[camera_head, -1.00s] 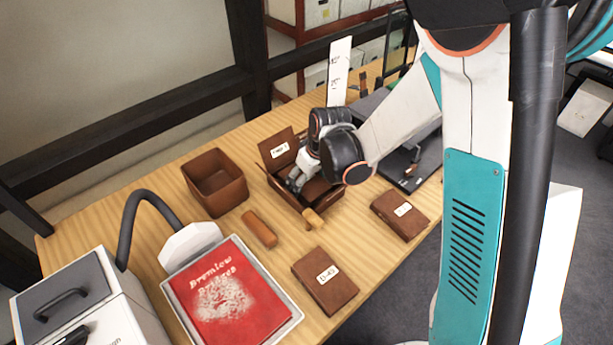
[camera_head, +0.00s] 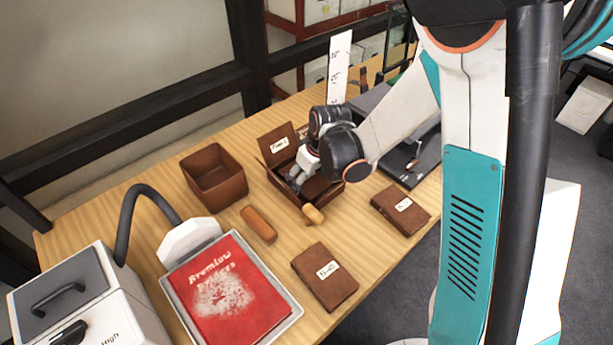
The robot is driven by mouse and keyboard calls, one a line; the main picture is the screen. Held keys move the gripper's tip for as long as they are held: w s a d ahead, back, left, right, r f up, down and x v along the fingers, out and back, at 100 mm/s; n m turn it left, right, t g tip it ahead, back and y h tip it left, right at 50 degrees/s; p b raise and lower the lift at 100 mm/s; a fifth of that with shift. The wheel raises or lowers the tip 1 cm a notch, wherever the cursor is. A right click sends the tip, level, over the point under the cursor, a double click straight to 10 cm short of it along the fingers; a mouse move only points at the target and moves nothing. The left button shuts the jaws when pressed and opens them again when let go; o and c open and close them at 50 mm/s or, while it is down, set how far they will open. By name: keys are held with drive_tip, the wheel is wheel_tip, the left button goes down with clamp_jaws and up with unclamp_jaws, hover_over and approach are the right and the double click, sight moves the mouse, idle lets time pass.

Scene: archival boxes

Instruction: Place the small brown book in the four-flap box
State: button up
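A brown box (camera_head: 276,186) with a raised flap bearing a white label stands at the middle of the wooden table. My gripper (camera_head: 295,184) reaches down into or just over this box; its fingertips are small and partly hidden, so I cannot tell whether it is open or holds anything. Two small brown books with white labels lie flat on the table: one (camera_head: 318,288) at the front, the other (camera_head: 398,216) to the right. Both are apart from my gripper. My arm hides part of the box's right side and its inside.
An open brown bin (camera_head: 226,190) stands left of the box. A brown roll (camera_head: 258,224) and a tan knob-like piece (camera_head: 313,214) lie in front. A red book (camera_head: 235,300) rests on a tray at the front left, beside a white machine (camera_head: 125,300). A white ruler (camera_head: 339,68) stands behind.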

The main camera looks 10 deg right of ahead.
drive_tip(key=shift+f+b, duration=0.3)
drive_tip(key=shift+f, duration=0.1)
drive_tip(key=o, duration=1.4)
drive_tip(key=shift+s, duration=0.1)
drive_tip(key=shift+c, duration=0.2)
drive_tip(key=shift+r, duration=0.55)
drive_tip(key=v, duration=1.1)
